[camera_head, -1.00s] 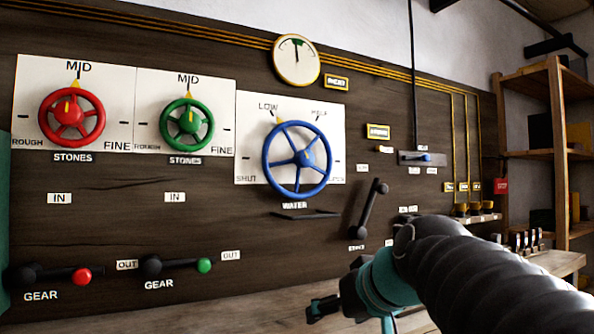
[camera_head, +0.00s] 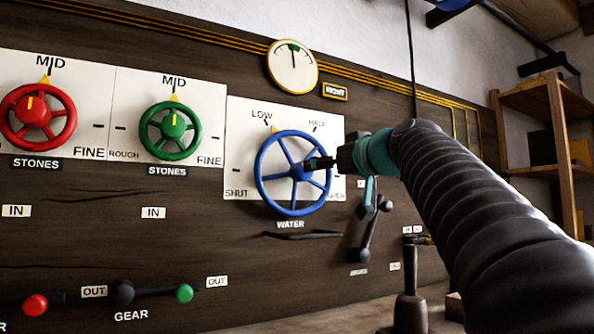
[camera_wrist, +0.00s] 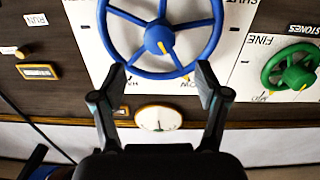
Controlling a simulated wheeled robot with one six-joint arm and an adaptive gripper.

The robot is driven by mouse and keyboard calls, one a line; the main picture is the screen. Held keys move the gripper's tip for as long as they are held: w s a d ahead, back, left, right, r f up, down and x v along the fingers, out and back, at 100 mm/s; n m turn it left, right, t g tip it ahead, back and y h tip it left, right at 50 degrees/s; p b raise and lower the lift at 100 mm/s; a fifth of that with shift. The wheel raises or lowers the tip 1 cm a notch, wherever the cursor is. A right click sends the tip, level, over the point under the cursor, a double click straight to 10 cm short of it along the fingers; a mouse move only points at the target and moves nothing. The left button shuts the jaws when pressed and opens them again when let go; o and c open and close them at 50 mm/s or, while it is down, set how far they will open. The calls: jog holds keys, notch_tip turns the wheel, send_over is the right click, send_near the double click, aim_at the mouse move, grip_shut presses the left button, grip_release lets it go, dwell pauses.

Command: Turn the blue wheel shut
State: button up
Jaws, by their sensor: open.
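The blue wheel (camera_head: 297,173), with several spokes, stands on a white plate (camera_head: 238,140) marked SHUT, LOW and HALF, above a WATER label. A yellow pointer (camera_head: 273,129) sits at its top rim near LOW. My gripper (camera_head: 318,164) is in front of the wheel's hub, coming from the right, and hides part of the right rim. In the wrist view, turned upside down, the wheel (camera_wrist: 160,40) lies beyond my gripper (camera_wrist: 160,78), whose fingers are spread wide with nothing between them. I cannot tell whether a fingertip touches the wheel.
A red wheel (camera_head: 33,112) and a green wheel (camera_head: 173,130) are to the left. A round gauge (camera_head: 292,67) is above. A black lever (camera_head: 370,230) stands close below my gripper. Gear levers with red (camera_head: 35,305) and green (camera_head: 184,293) knobs are lower left.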

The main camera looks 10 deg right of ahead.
aim_at(301, 172)
jog(key=p+x, duration=0.2)
jog(key=x, duration=0.8)
jog(key=shift+p, duration=0.3)
jog(key=shift+c, duration=0.2)
jog(key=c, duration=1.1)
